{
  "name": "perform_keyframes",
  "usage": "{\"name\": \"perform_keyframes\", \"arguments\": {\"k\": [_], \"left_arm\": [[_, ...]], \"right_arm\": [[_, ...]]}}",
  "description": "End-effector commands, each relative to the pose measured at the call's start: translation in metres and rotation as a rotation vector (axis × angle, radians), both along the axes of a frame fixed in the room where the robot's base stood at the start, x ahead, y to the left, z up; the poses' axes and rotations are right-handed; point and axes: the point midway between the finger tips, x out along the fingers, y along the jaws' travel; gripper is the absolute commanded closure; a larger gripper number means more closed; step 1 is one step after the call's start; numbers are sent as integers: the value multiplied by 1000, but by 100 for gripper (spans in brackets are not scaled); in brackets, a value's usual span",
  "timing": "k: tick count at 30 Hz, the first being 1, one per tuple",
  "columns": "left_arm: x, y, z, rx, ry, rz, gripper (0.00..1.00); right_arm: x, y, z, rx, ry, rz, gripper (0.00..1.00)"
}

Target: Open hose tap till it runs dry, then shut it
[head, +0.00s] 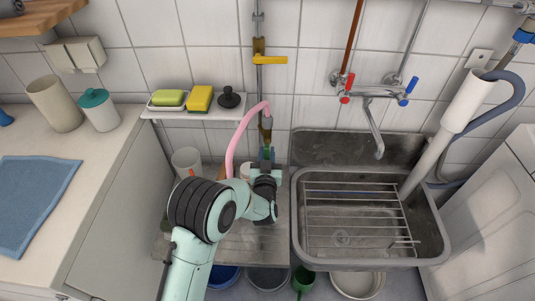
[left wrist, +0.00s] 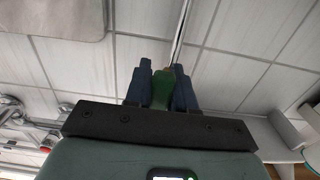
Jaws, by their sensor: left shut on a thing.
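A brass hose tap (head: 266,122) sits low on the wall pipe, with a pink hose (head: 235,139) looping from it down to the left. My left gripper (head: 267,155) is just below the tap. In the left wrist view, its two dark fingers are shut on a green piece (left wrist: 162,89), which looks like the tap's handle; the pipe runs on behind it. Its exact turn is hidden by the gripper. Higher on the same pipe, a yellow lever (head: 271,60) points right, crosswise to the pipe. I cannot see any running water. My right gripper is not in view.
A metal sink (head: 431,230) with a wire rack stands right of the arm, below a red-and-blue mixer tap (head: 372,92). A small shelf (head: 180,113) with sponges is left of the hose. Below are a blue tub (head: 224,276) and a green can (head: 303,279).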

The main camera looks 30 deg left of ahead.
Motion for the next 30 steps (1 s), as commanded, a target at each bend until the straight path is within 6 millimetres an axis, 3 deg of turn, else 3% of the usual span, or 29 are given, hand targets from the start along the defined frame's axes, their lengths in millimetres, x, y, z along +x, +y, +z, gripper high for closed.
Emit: {"name": "perform_keyframes", "arguments": {"k": [10,11,12,23,30], "left_arm": [[0,0,0,6,2,0,100],[0,0,0,6,2,0,70],[0,0,0,6,2,0,57],[-3,-1,0,3,0,0,55],[-37,-18,1,1,4,-1,55]], "right_arm": [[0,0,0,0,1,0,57],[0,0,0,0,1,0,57],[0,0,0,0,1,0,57],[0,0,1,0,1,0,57],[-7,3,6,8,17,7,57]]}}
